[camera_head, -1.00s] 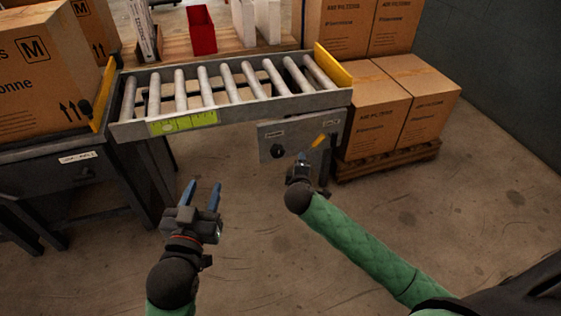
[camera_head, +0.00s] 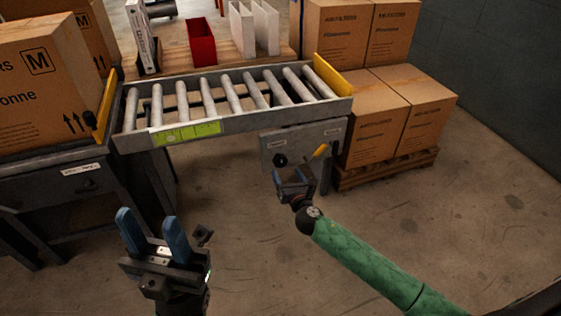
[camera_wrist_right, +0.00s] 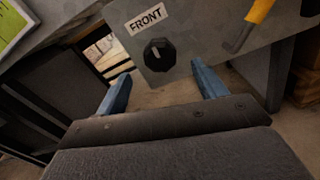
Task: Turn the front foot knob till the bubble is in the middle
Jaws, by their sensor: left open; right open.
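The front foot knob (camera_wrist_right: 160,55) is a black faceted knob on a grey panel, below a label (camera_wrist_right: 147,18) reading FRONT in the right wrist view. It also shows in the head view (camera_head: 280,160). My right gripper (camera_wrist_right: 160,88) is open and empty, with the knob ahead of its blue fingers and apart from them; in the head view it is just below the panel (camera_head: 311,141). My left gripper (camera_head: 153,232) is open and empty at the lower left, away from the conveyor. The green level (camera_head: 187,131) is on the conveyor's front rail; its bubble is too small to place.
A yellow-handled lever (camera_head: 321,150) is on the panel right of the knob. The roller conveyor (camera_head: 240,125) stands above. Boxes on a pallet (camera_head: 385,175) stand to the right, and a grey bench (camera_head: 30,185) stands at left. Open floor lies in front.

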